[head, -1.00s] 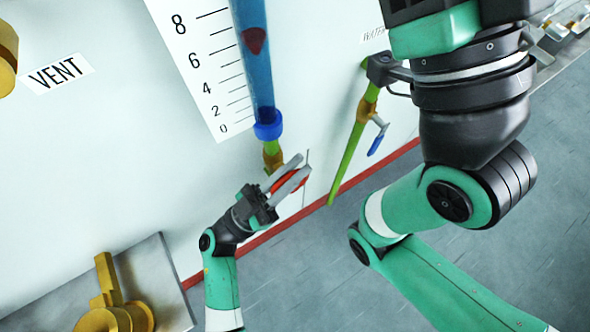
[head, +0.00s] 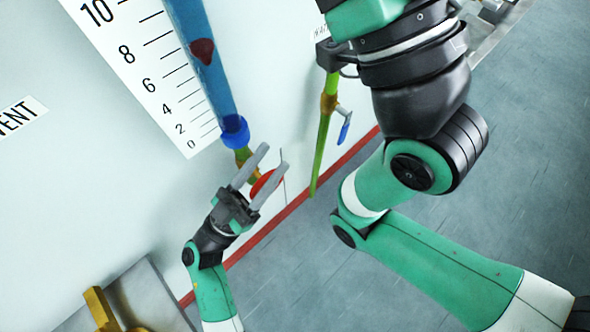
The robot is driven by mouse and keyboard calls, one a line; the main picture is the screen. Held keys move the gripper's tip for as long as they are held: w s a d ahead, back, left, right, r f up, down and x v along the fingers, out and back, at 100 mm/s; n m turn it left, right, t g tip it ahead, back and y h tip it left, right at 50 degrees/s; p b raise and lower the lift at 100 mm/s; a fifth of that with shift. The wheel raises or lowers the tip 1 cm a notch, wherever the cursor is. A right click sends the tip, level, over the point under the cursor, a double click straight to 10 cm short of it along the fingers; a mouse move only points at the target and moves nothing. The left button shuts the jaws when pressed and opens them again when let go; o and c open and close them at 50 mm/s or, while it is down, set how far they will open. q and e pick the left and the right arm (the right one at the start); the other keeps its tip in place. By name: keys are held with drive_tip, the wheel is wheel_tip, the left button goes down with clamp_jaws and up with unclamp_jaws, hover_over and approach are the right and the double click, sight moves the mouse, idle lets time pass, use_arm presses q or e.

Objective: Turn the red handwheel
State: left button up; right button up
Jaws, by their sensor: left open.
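The red handwheel (head: 262,184) is near the lower end of the blue sight tube, just below its yellow fitting. It is seen nearly edge-on and partly hidden by the fingers. My left gripper (head: 274,158) is open. Its two grey fingers reach up past the handwheel, one on either side of it in the picture. I cannot tell whether they touch it. My right gripper is not in view.
The blue sight tube (head: 205,75) with a red float runs beside a numbered scale (head: 150,70). A green pipe (head: 323,135) with a blue-handled valve (head: 344,130) stands to the right. A yellow fitting (head: 100,308) sits at the lower left. Grey floor lies below the panel.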

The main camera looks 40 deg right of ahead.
use_arm(q)
drive_tip(key=s+a+r+p, duration=0.3)
drive_tip(key=s+r+p, duration=0.6)
drive_tip(key=s, duration=0.4)
drive_tip(key=shift+s+a+r+p, duration=0.25)
drive_tip(key=shift+a+r+p, duration=0.15)
drive_tip(key=shift+r, duration=0.15)
